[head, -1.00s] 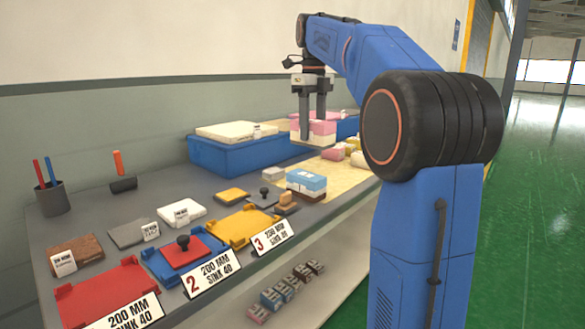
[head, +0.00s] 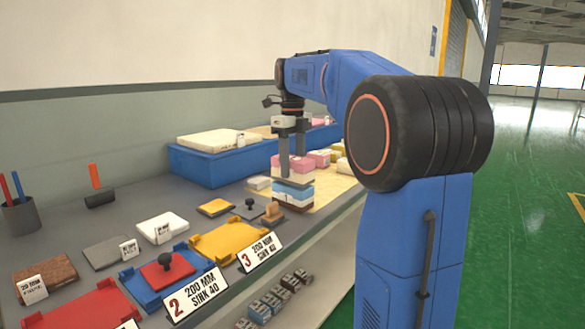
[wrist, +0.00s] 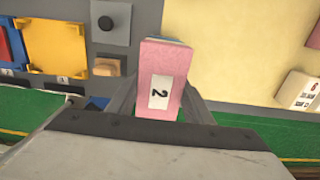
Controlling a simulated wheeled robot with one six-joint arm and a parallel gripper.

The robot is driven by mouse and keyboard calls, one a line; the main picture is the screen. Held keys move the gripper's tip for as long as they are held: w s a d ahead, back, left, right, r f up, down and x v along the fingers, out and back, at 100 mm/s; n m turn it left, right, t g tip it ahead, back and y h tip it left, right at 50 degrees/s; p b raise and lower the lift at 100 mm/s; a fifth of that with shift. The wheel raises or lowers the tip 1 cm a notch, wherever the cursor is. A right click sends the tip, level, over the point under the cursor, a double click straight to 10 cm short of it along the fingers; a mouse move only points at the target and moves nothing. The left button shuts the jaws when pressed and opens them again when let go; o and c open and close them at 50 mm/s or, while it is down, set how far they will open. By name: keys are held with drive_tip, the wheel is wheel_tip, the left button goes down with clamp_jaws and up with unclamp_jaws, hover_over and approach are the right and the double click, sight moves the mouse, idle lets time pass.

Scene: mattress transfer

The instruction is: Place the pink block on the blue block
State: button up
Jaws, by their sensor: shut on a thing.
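The pink block (wrist: 163,85), with a white label reading 2, is held between the fingers of my gripper (wrist: 160,103) in the wrist view. The blue block (head: 293,190) stands on the bench front in the head view, with white below its blue top. My gripper (head: 292,168) points down directly above it, with the pink block between its fingers low over the blue top. A sliver of blue shows past the pink block's far end in the wrist view. I cannot tell whether the two blocks touch.
More pink blocks (head: 318,158) lie on the pale yellow mat (head: 330,183) behind. A blue bin (head: 200,168) with a white slab stands at the back. A yellow tray (head: 228,243), a tan stamp-like piece (head: 273,212) and a black-knobbed grey plate (head: 249,208) lie to the left.

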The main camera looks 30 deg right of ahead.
sight(293, 158)
drive_tip(key=shift+f, duration=0.45)
drive_tip(key=shift+f, duration=0.1)
drive_tip(key=o, duration=1)
wheel_tip(293, 158, up, 12)
drive_tip(key=shift+r, duration=0.15)
drive_tip(key=shift+s, duration=0.1)
